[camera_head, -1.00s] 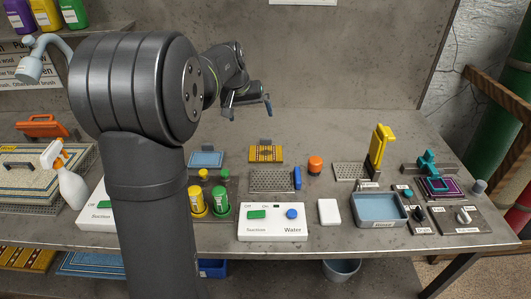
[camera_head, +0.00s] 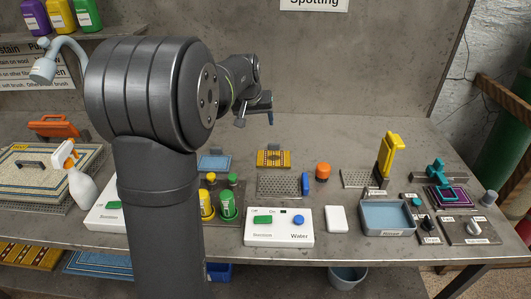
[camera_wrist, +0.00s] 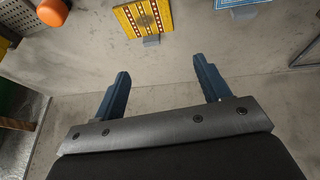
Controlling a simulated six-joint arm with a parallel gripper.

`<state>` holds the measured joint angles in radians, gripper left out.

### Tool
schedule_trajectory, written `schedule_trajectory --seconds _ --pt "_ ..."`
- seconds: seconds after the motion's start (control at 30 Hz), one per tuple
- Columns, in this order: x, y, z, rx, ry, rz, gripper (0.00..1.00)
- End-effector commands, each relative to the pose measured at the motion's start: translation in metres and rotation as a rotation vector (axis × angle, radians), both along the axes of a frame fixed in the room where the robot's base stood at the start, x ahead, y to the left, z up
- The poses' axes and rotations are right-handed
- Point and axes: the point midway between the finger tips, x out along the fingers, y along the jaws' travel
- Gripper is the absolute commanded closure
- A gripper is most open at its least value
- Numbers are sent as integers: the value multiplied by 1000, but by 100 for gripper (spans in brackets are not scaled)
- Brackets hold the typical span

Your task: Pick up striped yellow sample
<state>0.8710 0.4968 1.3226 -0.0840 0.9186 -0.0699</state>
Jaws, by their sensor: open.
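The striped yellow sample (camera_head: 273,159) is a small yellow rug piece with dark stripes and a grey tab at its back edge. It lies on the workbench behind a grey perforated plate. In the wrist view the sample (camera_wrist: 137,17) is at the top, beyond the fingertips. My gripper (camera_head: 256,119) is open and empty, above the bench and a little behind and left of the sample. In the wrist view the two blue fingers of my gripper (camera_wrist: 163,68) stand apart with bare bench between them.
A blue sample (camera_head: 215,162) lies left of the yellow one. An orange-capped item (camera_head: 323,171), a blue brush-like piece (camera_head: 306,184) and the perforated plate (camera_head: 278,186) are in front. A tall yellow tool (camera_head: 390,156) stands to the right. The bench behind the sample is clear.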

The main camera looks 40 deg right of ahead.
Motion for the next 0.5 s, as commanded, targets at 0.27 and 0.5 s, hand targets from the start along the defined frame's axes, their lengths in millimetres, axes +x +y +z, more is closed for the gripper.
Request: schedule_trajectory --seconds 0.27,0.5 --pt "-7 -21 -53 -63 -273 86 31" --pt "-33 -43 -73 -179 -346 33 31"
